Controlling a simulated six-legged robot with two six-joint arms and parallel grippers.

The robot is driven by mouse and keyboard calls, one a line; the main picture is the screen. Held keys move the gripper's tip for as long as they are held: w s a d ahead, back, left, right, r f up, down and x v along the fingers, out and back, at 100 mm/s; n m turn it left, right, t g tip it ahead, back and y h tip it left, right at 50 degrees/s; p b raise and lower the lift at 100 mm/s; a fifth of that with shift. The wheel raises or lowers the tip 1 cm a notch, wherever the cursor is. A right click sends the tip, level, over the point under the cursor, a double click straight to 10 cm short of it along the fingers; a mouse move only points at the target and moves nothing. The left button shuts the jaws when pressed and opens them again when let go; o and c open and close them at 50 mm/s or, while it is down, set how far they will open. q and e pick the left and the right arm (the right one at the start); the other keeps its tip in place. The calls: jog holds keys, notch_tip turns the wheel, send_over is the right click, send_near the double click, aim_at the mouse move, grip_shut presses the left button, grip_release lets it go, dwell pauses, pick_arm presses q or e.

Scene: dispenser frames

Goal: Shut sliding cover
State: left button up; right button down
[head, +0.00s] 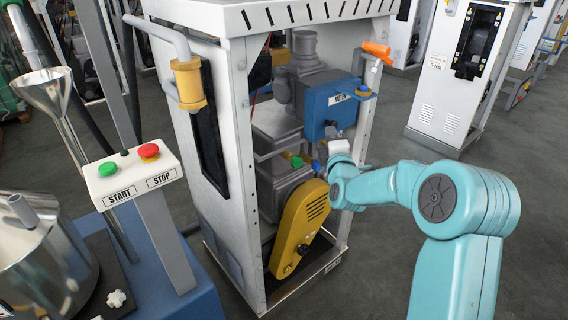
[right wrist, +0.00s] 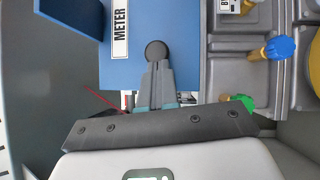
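A blue box (head: 343,112) with a METER label is mounted inside the white dispenser frame. Its blue face (right wrist: 190,65) fills the upper middle of the right wrist view. A round black knob (right wrist: 156,50) shows against this face. My right gripper (right wrist: 157,66) points at the knob, its narrow fingers close together and their tips at the knob's lower edge. I cannot tell whether they hold its stem. In the head view the right gripper (head: 332,137) is just below the blue box. I cannot make out for certain which part is the sliding cover. My left gripper is not in view.
The white frame's front post (head: 357,140) stands close to my right gripper. An orange nozzle (head: 377,51) is above right. A yellow guard (head: 299,228) is below. Green (right wrist: 241,101) and blue (right wrist: 279,47) handles lie to the right in the wrist view.

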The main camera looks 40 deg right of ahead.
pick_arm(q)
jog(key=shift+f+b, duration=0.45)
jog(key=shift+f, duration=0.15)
pick_arm(e)
jog(key=d, duration=0.4)
jog(key=shift+w+d+r, duration=0.1)
jog(key=shift+w+d, duration=0.05)
jog(key=shift+d, duration=0.05)
